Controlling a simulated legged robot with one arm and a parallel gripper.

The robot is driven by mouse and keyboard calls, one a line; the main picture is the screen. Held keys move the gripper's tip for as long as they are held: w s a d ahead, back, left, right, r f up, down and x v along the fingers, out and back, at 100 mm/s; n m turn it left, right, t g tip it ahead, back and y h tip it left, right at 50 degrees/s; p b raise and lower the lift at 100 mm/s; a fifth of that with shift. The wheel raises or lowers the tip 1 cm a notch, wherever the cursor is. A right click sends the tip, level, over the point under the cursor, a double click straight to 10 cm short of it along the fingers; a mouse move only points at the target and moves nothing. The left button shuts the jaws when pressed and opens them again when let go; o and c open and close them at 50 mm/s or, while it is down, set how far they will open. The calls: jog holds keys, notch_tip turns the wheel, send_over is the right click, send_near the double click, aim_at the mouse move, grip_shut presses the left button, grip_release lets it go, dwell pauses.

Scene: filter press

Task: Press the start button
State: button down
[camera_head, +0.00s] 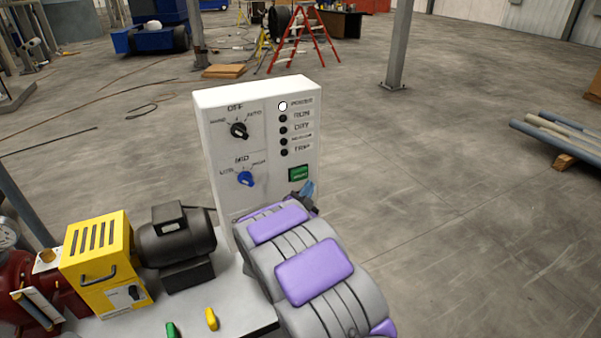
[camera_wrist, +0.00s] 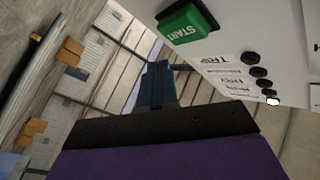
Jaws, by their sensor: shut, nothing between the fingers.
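The green start button (camera_head: 299,174) sits at the lower right of the white control panel (camera_head: 215,150). In the wrist view the START button (camera_wrist: 187,24) shows large at the top, its lettering tilted. My gripper (camera_head: 306,190) is just below the button in the head view, mostly hidden behind my grey and purple arm. In the wrist view my gripper (camera_wrist: 157,82) is shut and empty, its blue fingers beside the panel and apart from the button in the picture. The exact depth gap to the panel cannot be told.
The panel also has a black selector knob (camera_head: 239,130), a blue knob (camera_head: 246,179) and a column of lamps, the top power lamp (camera_head: 282,106) white. A black motor (camera_head: 175,232) and a yellow box (camera_head: 97,262) stand left.

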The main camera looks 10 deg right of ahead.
aim_at(299, 174)
jog(key=shift+w+a+p, duration=0.2)
jog(key=shift+w+p, duration=0.1)
jog(key=shift+w, duration=0.8)
jog(key=shift+a, duration=0.25)
jog(key=shift+d, duration=0.15)
jog(key=shift+w, duration=0.1)
dwell(0.8)
jog(key=shift+w+r, duration=0.1)
jog(key=shift+w, duration=0.2)
